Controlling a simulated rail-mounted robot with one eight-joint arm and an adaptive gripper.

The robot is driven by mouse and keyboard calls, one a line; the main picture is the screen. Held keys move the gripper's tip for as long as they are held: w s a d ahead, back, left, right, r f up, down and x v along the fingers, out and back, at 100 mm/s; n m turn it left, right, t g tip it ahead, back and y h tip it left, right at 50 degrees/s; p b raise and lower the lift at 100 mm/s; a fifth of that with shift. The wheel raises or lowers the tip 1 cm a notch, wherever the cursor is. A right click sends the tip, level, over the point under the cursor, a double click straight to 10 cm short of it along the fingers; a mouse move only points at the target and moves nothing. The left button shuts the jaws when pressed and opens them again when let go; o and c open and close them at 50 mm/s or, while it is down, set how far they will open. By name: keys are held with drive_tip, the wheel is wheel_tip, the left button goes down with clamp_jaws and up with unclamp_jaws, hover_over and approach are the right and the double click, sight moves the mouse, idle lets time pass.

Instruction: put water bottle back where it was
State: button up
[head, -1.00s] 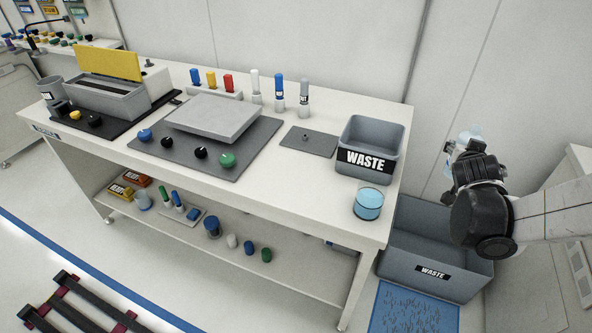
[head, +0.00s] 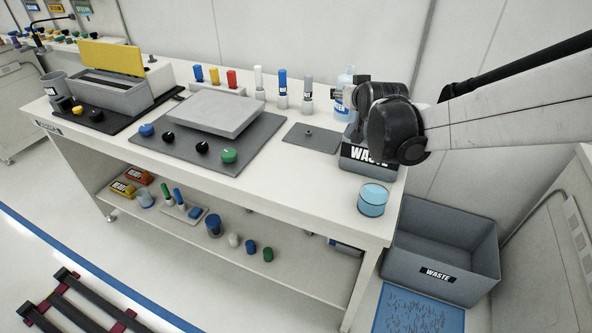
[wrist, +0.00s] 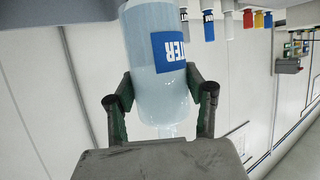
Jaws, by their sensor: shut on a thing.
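The water bottle (wrist: 155,55) is pale blue and clear with a blue label. In the wrist view it sits between the two fingers of my gripper (wrist: 160,105), which is shut on it. In the head view the bottle (head: 343,97) shows at the back right of the white table, behind the grey waste bin and left of my gripper (head: 352,100).
The small waste bin (head: 366,160) stands just in front, partly covered by my wrist. A glass of blue liquid (head: 373,200) is near the right edge. Upright markers (head: 282,90) stand left of the bottle. A flat grey plate (head: 312,138) lies nearby. A large waste bin (head: 445,250) is on the floor.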

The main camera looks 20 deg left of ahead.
drive_tip(key=s+a+f+n+g+y, duration=0.15)
drive_tip(key=s+a+f, duration=0.25)
drive_tip(key=s+a, duration=0.75)
drive_tip(key=shift+n+y, duration=0.35)
drive_tip(key=shift+s+d+f+b, duration=0.1)
drive_tip(key=shift+d+f+b, duration=0.1)
drive_tip(key=shift+f, duration=1.2)
drive_tip(key=shift+w+d+f+b, duration=0.1)
drive_tip(key=shift+f+b, duration=0.05)
drive_tip(key=shift+f, duration=1.2)
drive_tip(key=shift+s+d+f+b, duration=0.1)
drive_tip(key=shift+f+b, duration=0.1)
drive_tip(key=shift+f, duration=1.2)
drive_tip(key=shift+f, duration=0.1)
drive_tip(key=shift+f, duration=0.1)
drive_tip(key=o, duration=1.4)
